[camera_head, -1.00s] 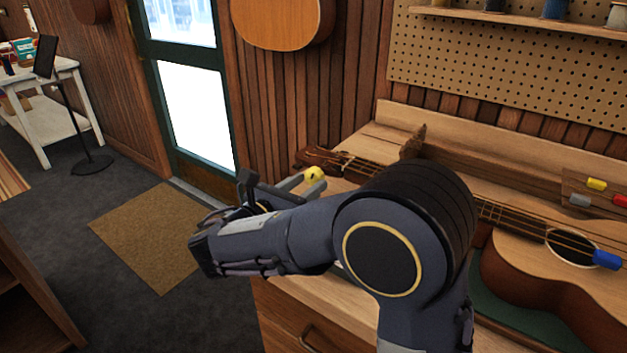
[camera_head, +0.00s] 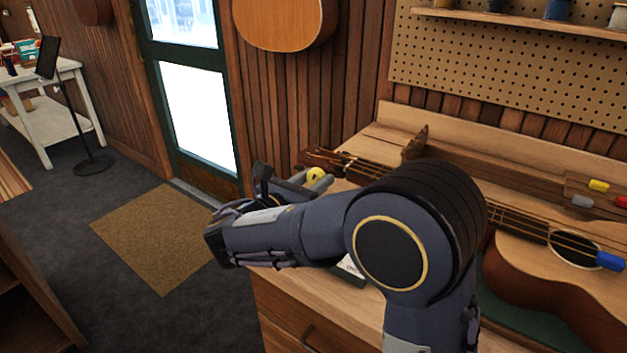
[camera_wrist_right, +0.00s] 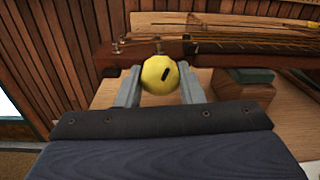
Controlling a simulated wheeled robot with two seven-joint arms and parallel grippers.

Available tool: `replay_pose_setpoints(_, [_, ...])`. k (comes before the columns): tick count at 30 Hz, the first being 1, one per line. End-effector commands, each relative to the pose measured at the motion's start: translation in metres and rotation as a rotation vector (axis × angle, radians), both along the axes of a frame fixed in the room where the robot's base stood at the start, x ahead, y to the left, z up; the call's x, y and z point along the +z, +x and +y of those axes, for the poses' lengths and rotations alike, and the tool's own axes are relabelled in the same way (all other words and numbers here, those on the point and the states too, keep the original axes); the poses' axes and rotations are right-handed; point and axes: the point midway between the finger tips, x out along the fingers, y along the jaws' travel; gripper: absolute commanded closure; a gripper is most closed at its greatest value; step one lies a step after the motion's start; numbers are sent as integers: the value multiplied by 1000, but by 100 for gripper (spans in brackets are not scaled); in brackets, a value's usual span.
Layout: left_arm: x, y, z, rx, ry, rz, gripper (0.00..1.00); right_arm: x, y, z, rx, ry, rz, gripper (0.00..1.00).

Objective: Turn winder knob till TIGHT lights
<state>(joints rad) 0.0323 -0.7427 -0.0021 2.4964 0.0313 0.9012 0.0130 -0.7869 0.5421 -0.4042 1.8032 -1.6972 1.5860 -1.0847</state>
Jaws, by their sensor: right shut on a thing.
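The winder knob is a round yellow ball (camera_head: 315,174) at the ukulele's headstock end in the head view. In the right wrist view the knob (camera_wrist_right: 160,74) sits between the fingers and shows a dark slanted mark. My right gripper (camera_head: 311,179) is shut on it, with one grey finger on each side. The ukulele (camera_head: 540,270) lies on the workbench; its neck (camera_head: 365,167) reaches left to the tuning pegs. My right forearm hides part of the neck and bench. I see no lit TIGHT lamp. My left gripper is out of view.
A wooden holder (camera_head: 567,188) with yellow, red and grey pieces is at the right of the bench (camera_head: 285,285). A blue piece (camera_head: 609,261) is by the sound hole. A pegboard (camera_head: 500,60) is behind.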

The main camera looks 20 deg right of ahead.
Motion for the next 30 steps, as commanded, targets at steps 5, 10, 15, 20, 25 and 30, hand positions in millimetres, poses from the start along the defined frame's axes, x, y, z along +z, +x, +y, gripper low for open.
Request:
replay_pose_setpoints(5, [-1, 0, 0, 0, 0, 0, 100, -1, 0, 0, -2, 35, -58, 89])
replay_pose_setpoints(10, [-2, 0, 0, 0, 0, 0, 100, -1, 0, 0, -3, 96, -161, 89])
replay_pose_setpoints(15, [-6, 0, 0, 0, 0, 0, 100, -2, 0, 0, -3, 177, -296, 89])
replay_pose_setpoints(20, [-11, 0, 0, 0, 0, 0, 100, -3, 0, 1, -3, 254, -428, 89])
replay_pose_setpoints(25, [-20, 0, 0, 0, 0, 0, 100, -4, 1, 1, -3, 337, -566, 89])
replay_pose_setpoints(30, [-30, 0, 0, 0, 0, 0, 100, -4, 1, 1, -3, 419, -706, 89])
